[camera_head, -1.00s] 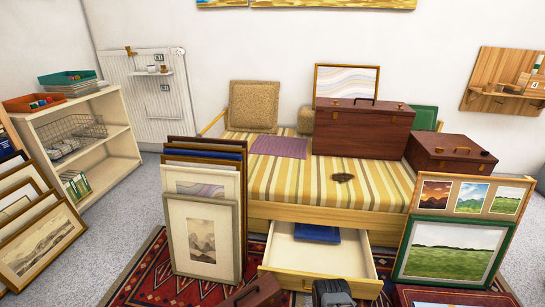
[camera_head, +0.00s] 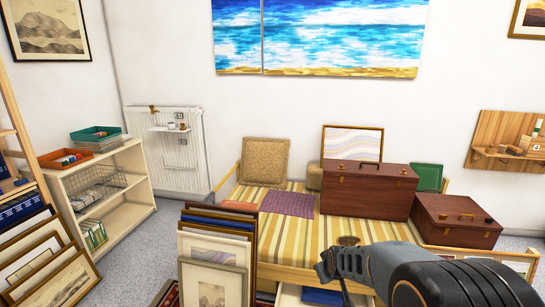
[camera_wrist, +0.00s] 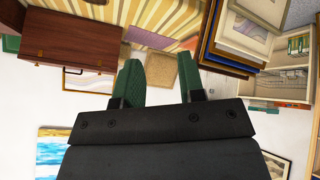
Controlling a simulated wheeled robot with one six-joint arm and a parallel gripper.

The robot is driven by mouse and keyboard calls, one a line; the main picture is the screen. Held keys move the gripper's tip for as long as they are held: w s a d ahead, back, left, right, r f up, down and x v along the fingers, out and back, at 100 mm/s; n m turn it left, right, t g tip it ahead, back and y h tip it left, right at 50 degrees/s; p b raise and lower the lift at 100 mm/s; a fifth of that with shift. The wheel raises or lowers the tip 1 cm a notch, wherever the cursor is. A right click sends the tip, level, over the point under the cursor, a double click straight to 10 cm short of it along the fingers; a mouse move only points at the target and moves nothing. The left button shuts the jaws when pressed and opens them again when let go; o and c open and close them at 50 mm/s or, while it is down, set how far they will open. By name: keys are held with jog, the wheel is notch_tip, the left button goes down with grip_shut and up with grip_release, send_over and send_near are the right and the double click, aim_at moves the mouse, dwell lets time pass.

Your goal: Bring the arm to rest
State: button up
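My gripper (camera_wrist: 160,74) shows in the wrist view with its two green fingers apart and nothing between them. The wrist view is upside down, with the bed, cushion and wall beyond the fingers. In the head view my arm reaches in from the bottom right, in front of the striped bed (camera_head: 290,232). The gripper's fingers cannot be made out there.
A brown case (camera_head: 368,192) and a second case (camera_head: 456,222) stand on the right of the bed. Framed prints (camera_head: 215,250) lean at the bed's front left. A white shelf unit (camera_head: 130,205) stands left. An open drawer (camera_head: 325,297) partly shows below my arm.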

jog(key=s+r+m+g+p, duration=0.1)
jog(key=s+r+m+p, duration=0.1)
jog(key=s+r, duration=0.6)
jog(key=s+r+m+g+p, duration=0.2)
jog(key=s+r+p, duration=0.3)
jog(key=s+r, duration=0.4)
jog(key=s, duration=0.4)
jog(key=shift+s+a+m+g, duration=0.2)
jog(key=shift+s+m+g, duration=0.1)
